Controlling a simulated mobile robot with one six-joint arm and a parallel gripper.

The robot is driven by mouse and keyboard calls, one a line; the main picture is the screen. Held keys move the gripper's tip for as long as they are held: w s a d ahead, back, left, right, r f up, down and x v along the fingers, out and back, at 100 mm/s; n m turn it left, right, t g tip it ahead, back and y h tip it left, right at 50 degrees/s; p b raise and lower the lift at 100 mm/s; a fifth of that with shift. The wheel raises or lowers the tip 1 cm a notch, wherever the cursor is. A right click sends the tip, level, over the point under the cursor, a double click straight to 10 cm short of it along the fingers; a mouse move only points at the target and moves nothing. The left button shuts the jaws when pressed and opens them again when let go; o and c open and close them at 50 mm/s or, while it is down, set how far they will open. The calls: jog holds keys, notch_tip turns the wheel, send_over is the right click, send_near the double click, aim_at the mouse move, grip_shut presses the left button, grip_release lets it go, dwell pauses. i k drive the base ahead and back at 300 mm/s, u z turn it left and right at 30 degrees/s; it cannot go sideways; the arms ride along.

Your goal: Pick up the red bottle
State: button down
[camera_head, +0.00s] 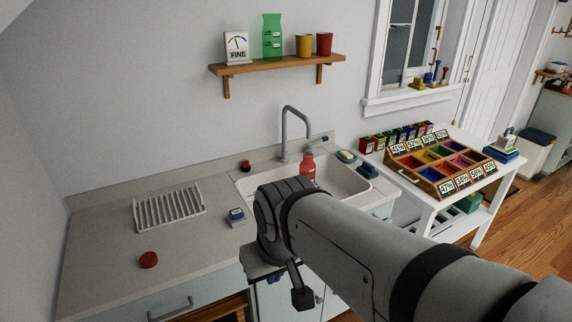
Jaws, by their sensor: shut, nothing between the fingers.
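The red bottle (307,166) stands upright at the sink (341,178), in front of the faucet and partly hidden by my arm. Its lower part is out of sight. My arm reaches in from the lower right, and its wrist is in front of the sink in the picture. My gripper (301,297) points downward at the lower middle, by the front of the counter. It is shut and empty, apart from the bottle, and its fingers are small and dark in this view.
A grey faucet (285,134) rises behind the sink. A dish rack (169,208), a red round thing (148,260) and a small blue-white box (236,217) are on the counter (100,255). A wall shelf (277,65) holds several items. A white table (452,203) with colored bins stands right.

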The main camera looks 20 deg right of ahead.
aim_at(307, 167)
jog(key=z, duration=0.25)
jog(key=i, duration=0.5)
jog(key=z, duration=3.25)
jog(key=i, duration=0.45)
jog(key=u, duration=1.6)
